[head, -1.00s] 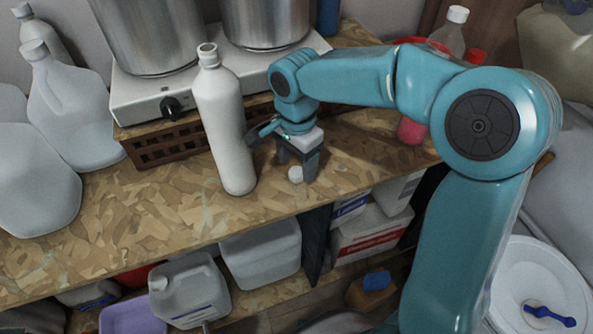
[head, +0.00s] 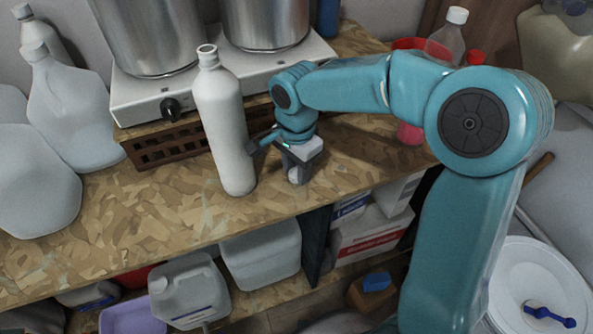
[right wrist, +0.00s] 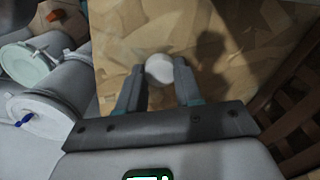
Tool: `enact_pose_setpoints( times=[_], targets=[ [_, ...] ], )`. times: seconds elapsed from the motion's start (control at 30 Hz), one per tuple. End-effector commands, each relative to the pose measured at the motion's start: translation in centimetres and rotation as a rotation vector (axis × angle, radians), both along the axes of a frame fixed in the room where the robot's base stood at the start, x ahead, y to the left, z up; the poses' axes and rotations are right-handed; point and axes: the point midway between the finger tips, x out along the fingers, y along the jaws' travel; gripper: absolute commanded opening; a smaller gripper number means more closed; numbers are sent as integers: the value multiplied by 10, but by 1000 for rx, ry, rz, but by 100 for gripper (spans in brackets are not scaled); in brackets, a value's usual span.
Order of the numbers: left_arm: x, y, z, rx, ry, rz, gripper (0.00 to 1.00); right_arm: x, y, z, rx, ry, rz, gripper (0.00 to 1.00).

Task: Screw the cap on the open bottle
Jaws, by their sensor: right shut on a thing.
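The open white bottle (head: 224,122) stands upright on the wooden worktop (head: 130,215) in the head view, with no cap on its neck. The small white cap (head: 293,175) is on the worktop to the right of the bottle's base. My right gripper (head: 297,172) points down at the cap, with its fingers on either side. In the right wrist view the round cap (right wrist: 159,68) sits between the two fingertips (right wrist: 160,75), and the gripper is shut on it. The left gripper is not in view.
A white hotplate (head: 150,108) with two metal pots (head: 150,35) stands behind the bottle on a brown crate (head: 165,143). Large pale jugs (head: 70,100) stand at the left. Clear bottle (head: 450,35) and red items are behind my right arm. The front worktop is clear.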

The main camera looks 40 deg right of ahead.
Motion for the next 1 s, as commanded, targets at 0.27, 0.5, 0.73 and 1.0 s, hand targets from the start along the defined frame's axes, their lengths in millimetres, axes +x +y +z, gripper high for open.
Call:
enact_pose_setpoints(
  times=[0.27,0.5,0.73,1.0],
  targets=[
    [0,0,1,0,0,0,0,1,0,12,0,-3,0,7],
    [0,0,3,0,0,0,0,1,0,52,0,-4,0,7],
    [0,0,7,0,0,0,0,1,0,102,1,-5,0,7],
    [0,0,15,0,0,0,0,1,0,160,0,-3,1,7]
  ],
)
